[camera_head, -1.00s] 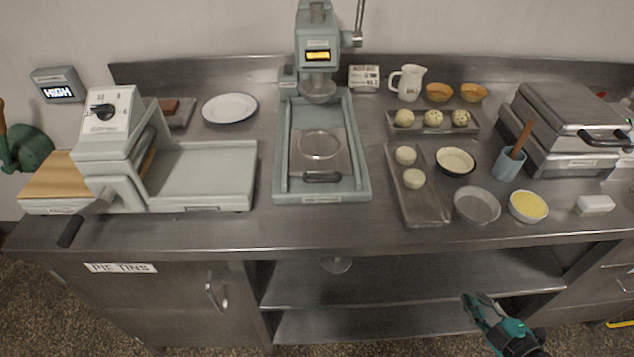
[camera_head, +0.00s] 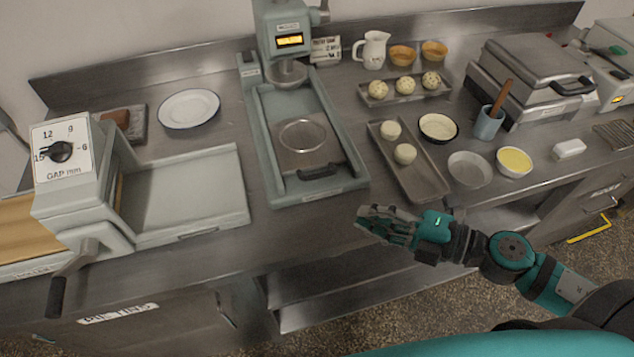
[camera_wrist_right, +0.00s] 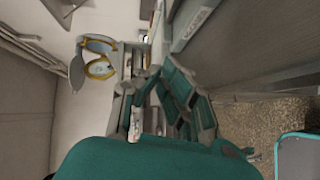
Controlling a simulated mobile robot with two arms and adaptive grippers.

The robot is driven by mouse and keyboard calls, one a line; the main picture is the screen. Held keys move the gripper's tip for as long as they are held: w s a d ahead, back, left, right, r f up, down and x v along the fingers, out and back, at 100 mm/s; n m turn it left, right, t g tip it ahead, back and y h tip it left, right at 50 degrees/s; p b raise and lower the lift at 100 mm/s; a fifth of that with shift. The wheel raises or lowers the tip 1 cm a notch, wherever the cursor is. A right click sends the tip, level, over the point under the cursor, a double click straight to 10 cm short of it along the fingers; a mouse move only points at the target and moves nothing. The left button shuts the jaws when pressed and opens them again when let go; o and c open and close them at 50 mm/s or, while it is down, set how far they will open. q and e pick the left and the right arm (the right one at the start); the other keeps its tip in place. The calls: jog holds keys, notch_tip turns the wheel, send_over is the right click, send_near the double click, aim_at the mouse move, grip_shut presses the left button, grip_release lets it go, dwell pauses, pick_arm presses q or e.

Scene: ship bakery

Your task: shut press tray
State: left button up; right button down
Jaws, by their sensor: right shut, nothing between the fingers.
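The press (camera_head: 286,70) stands at the back of the steel counter in the head view. Its tray (camera_head: 284,150) is a flat metal plate with a round ring mark and a dark handle (camera_head: 318,172) at the front. The tray lies pulled forward in the pale green press base (camera_head: 347,184), in front of the press head. My right gripper (camera_head: 362,217) is at the counter's front edge, right of and nearer than the tray handle, apart from it. It is shut and empty. In the right wrist view its fingers (camera_wrist_right: 145,115) show close up. My left gripper is not in view.
A dough sheeter (camera_head: 185,195) with a crank stands left of the press. A long tray of dough balls (camera_head: 425,183), bowls (camera_head: 470,169) and a blue pot (camera_head: 487,124) stand to the right. A hot press (camera_head: 530,75) is farther right. The counter strip before the press is clear.

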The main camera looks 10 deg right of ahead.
jog(key=p+x, duration=0.1)
jog(key=x, duration=0.1)
jog(key=shift+w+a+r, duration=0.15)
jog(key=shift+w+a, duration=0.05)
jog(key=shift+w, duration=0.1)
jog(key=p+x, duration=0.1)
jog(key=x, duration=0.2)
jog(key=shift+a+r+p, duration=0.1)
jog(key=shift+p, duration=0.25)
jog(key=shift+p+x, duration=0.85)
jog(key=shift+x, duration=0.4)
jog(key=w, duration=0.1)
jog(key=w+f, duration=0.1)
jog(key=w, duration=0.1)
jog(key=shift+w+a+f, duration=0.15)
jog(key=shift+a, duration=0.1)
jog(key=shift+w+f, duration=0.15)
jog(key=shift+w, duration=0.25)
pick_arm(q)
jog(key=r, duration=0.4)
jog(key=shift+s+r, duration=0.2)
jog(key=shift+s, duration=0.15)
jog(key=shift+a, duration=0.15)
